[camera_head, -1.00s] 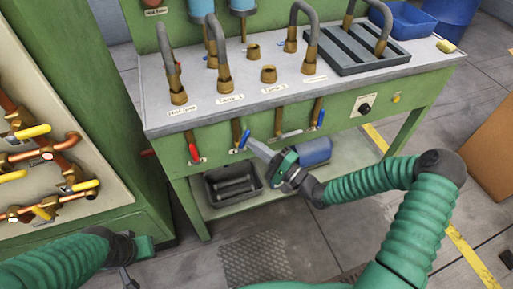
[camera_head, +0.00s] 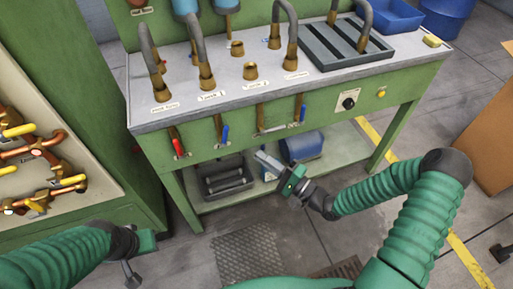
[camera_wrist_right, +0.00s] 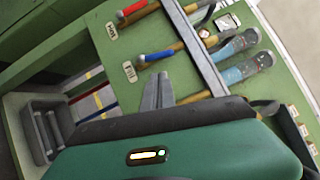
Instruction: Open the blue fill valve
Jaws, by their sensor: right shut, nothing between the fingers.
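Under the bench edge in the head view, a blue valve handle (camera_head: 224,135) hangs down, in line with its pipe. It also shows in the wrist view (camera_wrist_right: 155,57), lying along the brass pipe. A second blue handle (camera_head: 303,113) is farther right.
A red handle (camera_head: 178,148) is left of the blue one, and a grey handle (camera_head: 270,130) is right of it. A black crate (camera_head: 225,177) and a blue container (camera_head: 302,147) stand on the lower shelf. A pipe cabinet (camera_head: 90,165) stands at left.

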